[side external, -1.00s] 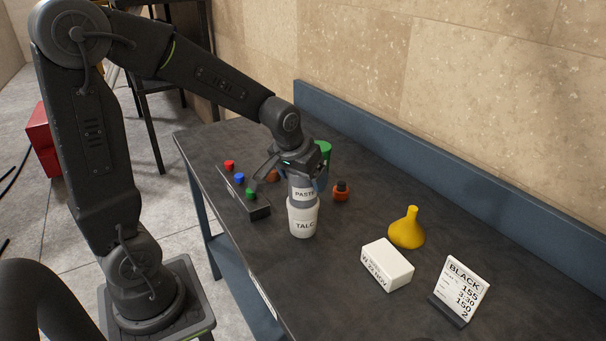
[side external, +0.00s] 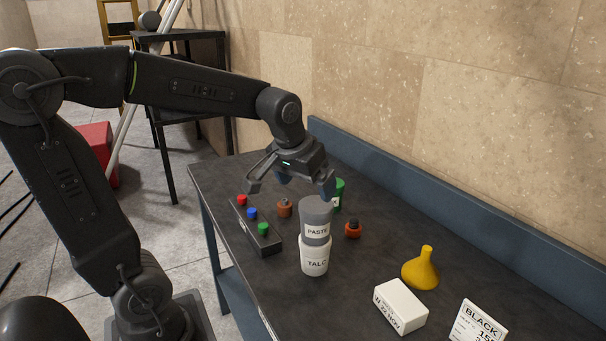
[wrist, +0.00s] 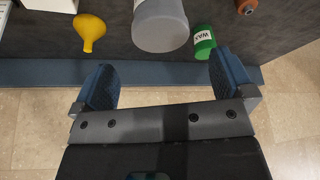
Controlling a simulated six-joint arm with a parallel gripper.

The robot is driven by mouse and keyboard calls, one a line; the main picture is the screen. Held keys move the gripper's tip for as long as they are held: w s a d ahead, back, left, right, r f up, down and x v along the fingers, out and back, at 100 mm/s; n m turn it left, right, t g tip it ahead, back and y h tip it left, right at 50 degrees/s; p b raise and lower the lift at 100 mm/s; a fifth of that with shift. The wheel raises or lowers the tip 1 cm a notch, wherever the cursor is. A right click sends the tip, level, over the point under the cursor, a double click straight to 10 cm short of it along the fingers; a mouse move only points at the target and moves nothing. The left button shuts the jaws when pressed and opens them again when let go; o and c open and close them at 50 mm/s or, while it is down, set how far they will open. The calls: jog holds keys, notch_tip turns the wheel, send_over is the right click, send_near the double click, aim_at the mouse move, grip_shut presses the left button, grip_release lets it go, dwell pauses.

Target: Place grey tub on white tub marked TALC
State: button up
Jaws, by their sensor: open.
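The grey tub (side external: 315,216), labelled PASTE, stands upright on top of the white tub (side external: 314,262) marked TALC. The stack looks straight in the side view. In the wrist view the grey tub (wrist: 160,26) shows at the top, beyond the fingers, and hides most of the white tub. My gripper (side external: 291,188) is open and empty, above and behind the stack and clear of the grey tub. Its two blue finger pads (wrist: 166,84) are wide apart in the wrist view with nothing between them.
A green WAX container (wrist: 203,42) stands behind the stack. A blue rail (side external: 420,190) runs along the wall.

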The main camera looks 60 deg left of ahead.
jog(key=s+d+m+t+h, duration=0.1)
jog(key=s+d+m, duration=0.3)
jog(key=s+d, duration=0.4)
jog(key=s, duration=0.4)
jog(key=shift+s+d+f+m+h, duration=0.25)
jog(key=shift+d+f+m+h, duration=0.05)
jog(key=shift+d+f+h, duration=0.1)
